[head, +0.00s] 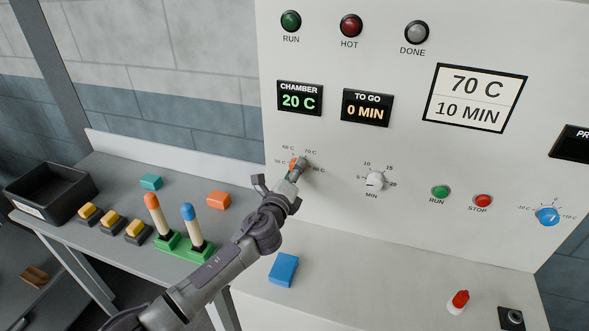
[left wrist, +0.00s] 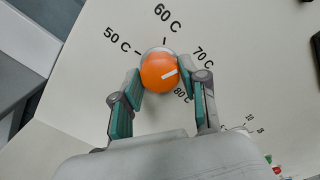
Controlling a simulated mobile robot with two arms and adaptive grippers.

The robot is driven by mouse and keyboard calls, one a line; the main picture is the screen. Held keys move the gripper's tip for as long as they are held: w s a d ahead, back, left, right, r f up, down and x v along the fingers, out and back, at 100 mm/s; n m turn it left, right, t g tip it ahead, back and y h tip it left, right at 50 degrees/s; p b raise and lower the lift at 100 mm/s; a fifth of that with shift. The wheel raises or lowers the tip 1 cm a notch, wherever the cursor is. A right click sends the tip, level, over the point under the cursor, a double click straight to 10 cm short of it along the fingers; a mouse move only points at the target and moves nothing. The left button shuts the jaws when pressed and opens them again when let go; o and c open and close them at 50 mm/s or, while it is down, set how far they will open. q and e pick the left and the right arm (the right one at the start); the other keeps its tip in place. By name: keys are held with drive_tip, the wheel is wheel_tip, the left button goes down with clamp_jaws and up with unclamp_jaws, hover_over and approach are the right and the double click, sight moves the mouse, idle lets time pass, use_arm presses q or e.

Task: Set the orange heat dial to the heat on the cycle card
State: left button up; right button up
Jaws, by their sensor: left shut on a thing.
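The orange heat dial (head: 295,163) is on the furnace panel, mostly covered by my left gripper (head: 287,181) in the head view. In the left wrist view, the dial (left wrist: 158,73) sits between the two fingers of my left gripper (left wrist: 164,80), which is shut on it. Its white mark points right and slightly up, roughly toward the 70 C label (left wrist: 203,57). The labels 50 C, 60 C and 80 C also show around it. The cycle card (head: 474,98) reads 70 C and 10 MIN. My right gripper is not in view.
The chamber display (head: 300,98) reads 20 C and the to-go display (head: 367,107) reads 0 MIN. A white minute dial (head: 375,181) is right of the heat dial. A blue block (head: 284,270) lies on the ledge below. A blue dial (head: 547,216) is far right.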

use_arm(q)
drive_tip(key=shift+m+p, duration=0.4)
drive_tip(key=shift+m, duration=1.2)
drive_tip(key=shift+f, duration=0.1)
drive_tip(key=o, duration=1.1)
drive_tip(key=v, duration=1.2)
